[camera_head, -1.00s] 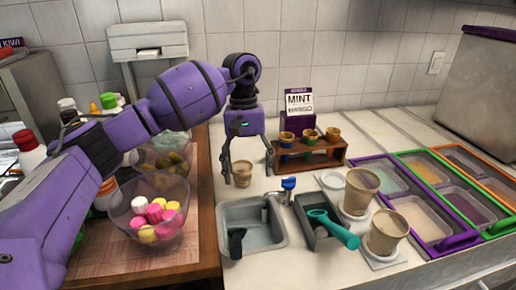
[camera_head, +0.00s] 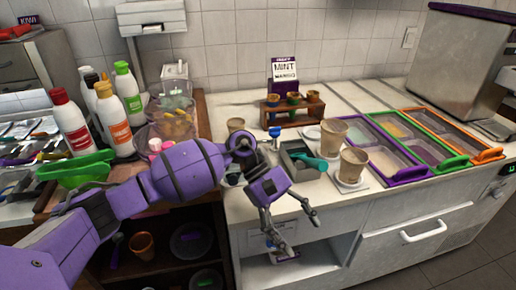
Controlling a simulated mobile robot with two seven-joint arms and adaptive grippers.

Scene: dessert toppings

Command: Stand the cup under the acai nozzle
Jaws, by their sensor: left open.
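My left gripper (camera_head: 297,232) is open and appears empty. It hangs in front of the counter's front edge, pointing down and to the right. A small tan cup (camera_head: 236,125) stands on the counter behind my left arm, apart from the gripper; its lower part is partly hidden. Two larger tan cups stand upright at the middle right: a rear cup (camera_head: 333,134) and a front cup (camera_head: 353,164), each on a white pad. No acai nozzle can be made out. A steel machine with a dark purple top (camera_head: 460,60) stands at the back right. My right gripper is not in view.
A wooden rack (camera_head: 292,113) holds small cups. Topping trays with purple (camera_head: 410,173), green and orange frames fill the right. Sauce bottles (camera_head: 70,122) and bowls stand left. An open shelf lies below.

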